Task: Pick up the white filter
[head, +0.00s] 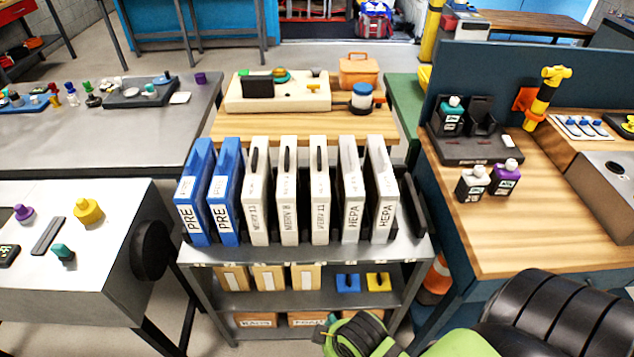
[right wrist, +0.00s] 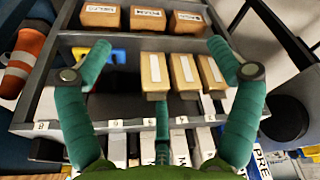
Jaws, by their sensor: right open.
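A row of upright filters stands on the rack's top shelf (head: 300,256) in the head view. Two are blue and marked PRE (head: 208,190); three are cream-white and marked MERV (head: 288,210); two at the right are greyish white and marked HEPA (head: 383,190). Each has a dark handle slot on its upper edge. In the right wrist view, filter ends (right wrist: 117,148) show along the bottom, partly hidden by my gripper. My right gripper (right wrist: 160,48) has its teal fingers spread wide with nothing between them. It is in front of the rack, at the bottom of the head view (head: 345,335).
Lower shelves hold cardboard boxes (head: 268,277) and blue (head: 347,282) and yellow (head: 378,281) items. A wooden bench (head: 515,235) with bottles stands right; an orange cone (head: 437,275) sits between it and the rack. A white-topped table (head: 100,270) stands left.

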